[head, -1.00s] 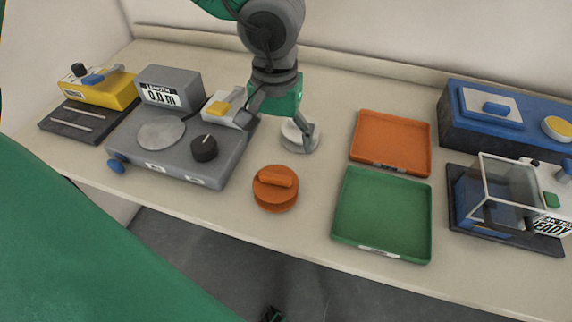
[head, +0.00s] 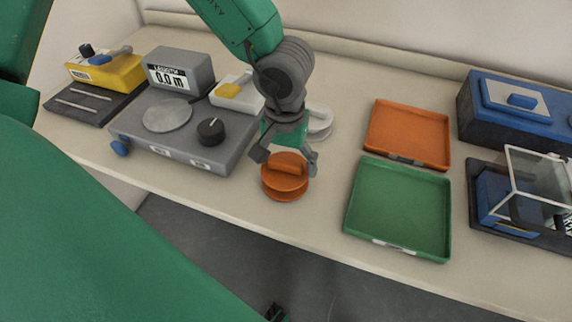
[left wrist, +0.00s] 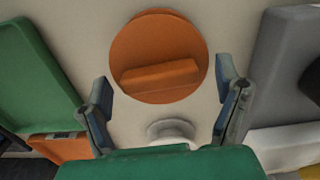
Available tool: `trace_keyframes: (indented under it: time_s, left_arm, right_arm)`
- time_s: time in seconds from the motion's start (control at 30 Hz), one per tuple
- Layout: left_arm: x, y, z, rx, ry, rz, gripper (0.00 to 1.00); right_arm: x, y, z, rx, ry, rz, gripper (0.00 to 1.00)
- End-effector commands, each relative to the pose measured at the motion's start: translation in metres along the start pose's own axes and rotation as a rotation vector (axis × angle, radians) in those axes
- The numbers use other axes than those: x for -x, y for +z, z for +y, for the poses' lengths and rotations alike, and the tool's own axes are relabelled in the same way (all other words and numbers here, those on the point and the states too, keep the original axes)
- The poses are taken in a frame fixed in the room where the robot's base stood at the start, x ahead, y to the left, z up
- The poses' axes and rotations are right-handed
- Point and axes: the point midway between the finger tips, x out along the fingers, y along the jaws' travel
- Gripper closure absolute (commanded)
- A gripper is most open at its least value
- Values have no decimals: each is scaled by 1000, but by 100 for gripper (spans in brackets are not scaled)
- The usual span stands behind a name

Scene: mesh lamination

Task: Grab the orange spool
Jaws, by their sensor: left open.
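The orange spool (head: 284,184) lies flat on the table, with a raised bar across its top. In the left wrist view the spool (left wrist: 158,45) shows at the top middle, ahead of the fingertips. My left gripper (head: 286,163) is open and empty, right above the far side of the spool, with its fingers spread to either side. In the left wrist view my left gripper (left wrist: 165,80) has one finger on each side, apart from the spool. My right gripper cannot be made out in the views.
A white spool (head: 319,121) stands behind my left gripper. A grey length-measuring machine (head: 187,130) is to the left. A green tray (head: 398,210) and an orange tray (head: 408,134) are to the right. Bare table lies between the spool and the green tray.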

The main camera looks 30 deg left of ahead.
Motion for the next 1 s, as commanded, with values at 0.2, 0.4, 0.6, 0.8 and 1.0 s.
trace_keyframes:
  time_s: [0.2, 0.4, 0.6, 0.8, 1.0]
  left_arm:
    - [2, 0, 0, -1, 1, 1, 54]
    - [1, 0, 0, -1, 1, 0, 73]
    - [6, 0, 1, -1, 2, 1, 73]
    - [40, 0, 1, 1, 5, 3, 73]
    - [80, 0, 1, -1, 4, 3, 73]
  right_arm:
    - [1, 0, 0, 0, 0, 0, 60]
    - [1, 0, 0, 0, 0, 0, 60]
    - [3, 0, 0, 0, 0, 0, 60]
    - [18, -1, 0, 0, 0, 0, 60]
    - [32, -2, 0, 0, 0, 0, 60]
